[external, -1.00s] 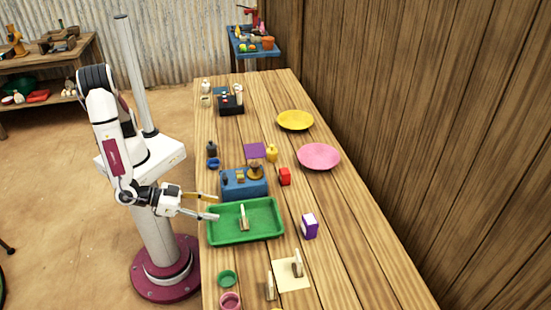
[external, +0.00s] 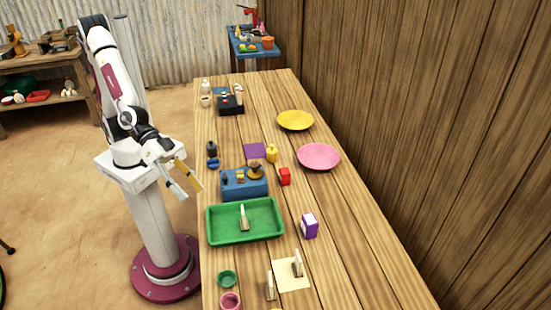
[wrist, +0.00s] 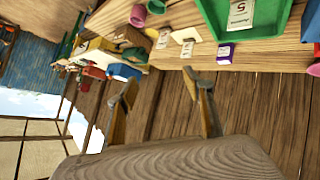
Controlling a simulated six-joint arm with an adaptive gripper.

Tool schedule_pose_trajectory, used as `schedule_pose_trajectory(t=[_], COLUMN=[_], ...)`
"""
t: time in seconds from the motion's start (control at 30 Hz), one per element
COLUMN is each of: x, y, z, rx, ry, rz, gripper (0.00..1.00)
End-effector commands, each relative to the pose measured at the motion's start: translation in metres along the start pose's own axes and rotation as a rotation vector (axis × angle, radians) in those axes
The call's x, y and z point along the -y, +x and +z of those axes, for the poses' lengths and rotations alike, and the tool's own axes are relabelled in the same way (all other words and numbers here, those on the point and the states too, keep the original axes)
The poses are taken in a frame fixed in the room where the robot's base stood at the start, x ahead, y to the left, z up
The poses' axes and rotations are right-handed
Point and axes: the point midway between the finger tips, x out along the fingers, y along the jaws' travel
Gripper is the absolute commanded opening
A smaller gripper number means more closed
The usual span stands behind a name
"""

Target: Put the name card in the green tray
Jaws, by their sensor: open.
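The name card (external: 243,218) is a small pale card on a wooden foot, inside the green tray (external: 275,234). In the wrist view the card (wrist: 240,14) shows a dark mark like a 5 and small lettering, in the tray (wrist: 272,24) at the upper right. My gripper (external: 193,191) is open and empty, off the table's left edge, up and left of the tray and touching nothing. Its two spread fingers (wrist: 160,80) also show in the wrist view with nothing between them.
Two similar cards (external: 297,263) (external: 269,286) stand near the front, one on a cream sheet (external: 283,281). A blue box (external: 238,193) stands just behind the tray, a purple and white box (external: 309,226) to its right. Green (external: 227,278) and pink (external: 230,300) cups stand in front.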

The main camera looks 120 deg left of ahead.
Motion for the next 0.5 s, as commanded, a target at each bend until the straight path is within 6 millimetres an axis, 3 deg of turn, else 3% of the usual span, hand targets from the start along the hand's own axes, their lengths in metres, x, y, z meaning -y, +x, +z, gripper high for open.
schedule_pose_trajectory(t=[0.23, 0.5], x=[-0.003, 0.013], y=[-0.051, -0.107], z=[-0.001, 0.011], rx=[0.083, 0.178], ry=[0.071, 0.171], rz=[0.082, 0.112], gripper=[0.51, 0.51])
